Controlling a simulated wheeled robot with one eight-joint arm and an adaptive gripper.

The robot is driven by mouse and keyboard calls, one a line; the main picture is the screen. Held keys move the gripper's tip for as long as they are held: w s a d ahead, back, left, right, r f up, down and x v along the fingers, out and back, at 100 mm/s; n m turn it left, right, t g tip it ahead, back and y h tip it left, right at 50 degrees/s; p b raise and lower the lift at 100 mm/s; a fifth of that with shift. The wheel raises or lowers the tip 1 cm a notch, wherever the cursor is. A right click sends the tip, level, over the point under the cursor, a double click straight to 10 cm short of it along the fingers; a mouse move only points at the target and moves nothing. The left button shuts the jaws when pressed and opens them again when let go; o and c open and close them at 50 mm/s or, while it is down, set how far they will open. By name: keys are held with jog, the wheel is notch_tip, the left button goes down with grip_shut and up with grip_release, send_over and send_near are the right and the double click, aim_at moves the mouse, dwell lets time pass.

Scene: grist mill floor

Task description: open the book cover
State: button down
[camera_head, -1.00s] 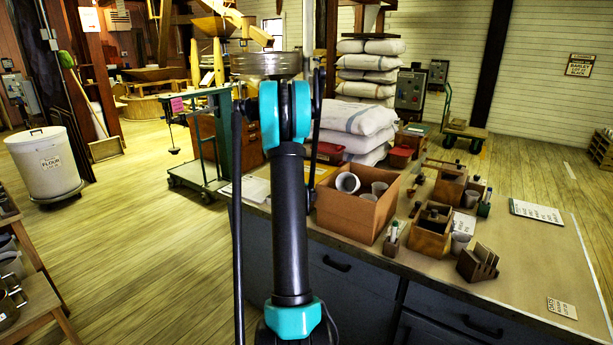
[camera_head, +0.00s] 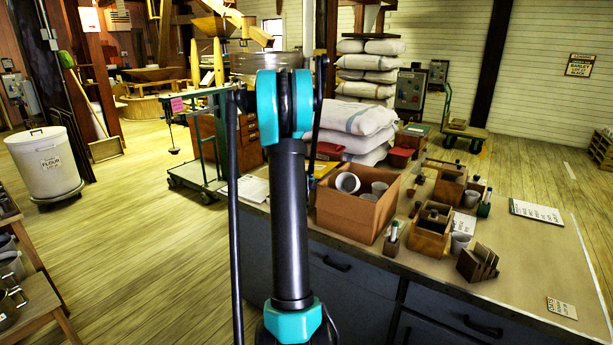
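No book can be made out for certain. A flat red item (camera_head: 328,151) lies at the back left of the counter (camera_head: 520,262), partly hidden by my arm; I cannot tell if it is a book. White sheets (camera_head: 252,188) lie at the counter's left end, also partly behind my arm. My arm stands upright in the middle of the view. My gripper does not show.
An open cardboard box (camera_head: 348,212) with pale cups stands at the counter's front left. Wooden holders (camera_head: 430,235), cups and a white sign (camera_head: 536,210) lie to its right. White sacks (camera_head: 352,117) are stacked behind. The counter's right part is mostly clear.

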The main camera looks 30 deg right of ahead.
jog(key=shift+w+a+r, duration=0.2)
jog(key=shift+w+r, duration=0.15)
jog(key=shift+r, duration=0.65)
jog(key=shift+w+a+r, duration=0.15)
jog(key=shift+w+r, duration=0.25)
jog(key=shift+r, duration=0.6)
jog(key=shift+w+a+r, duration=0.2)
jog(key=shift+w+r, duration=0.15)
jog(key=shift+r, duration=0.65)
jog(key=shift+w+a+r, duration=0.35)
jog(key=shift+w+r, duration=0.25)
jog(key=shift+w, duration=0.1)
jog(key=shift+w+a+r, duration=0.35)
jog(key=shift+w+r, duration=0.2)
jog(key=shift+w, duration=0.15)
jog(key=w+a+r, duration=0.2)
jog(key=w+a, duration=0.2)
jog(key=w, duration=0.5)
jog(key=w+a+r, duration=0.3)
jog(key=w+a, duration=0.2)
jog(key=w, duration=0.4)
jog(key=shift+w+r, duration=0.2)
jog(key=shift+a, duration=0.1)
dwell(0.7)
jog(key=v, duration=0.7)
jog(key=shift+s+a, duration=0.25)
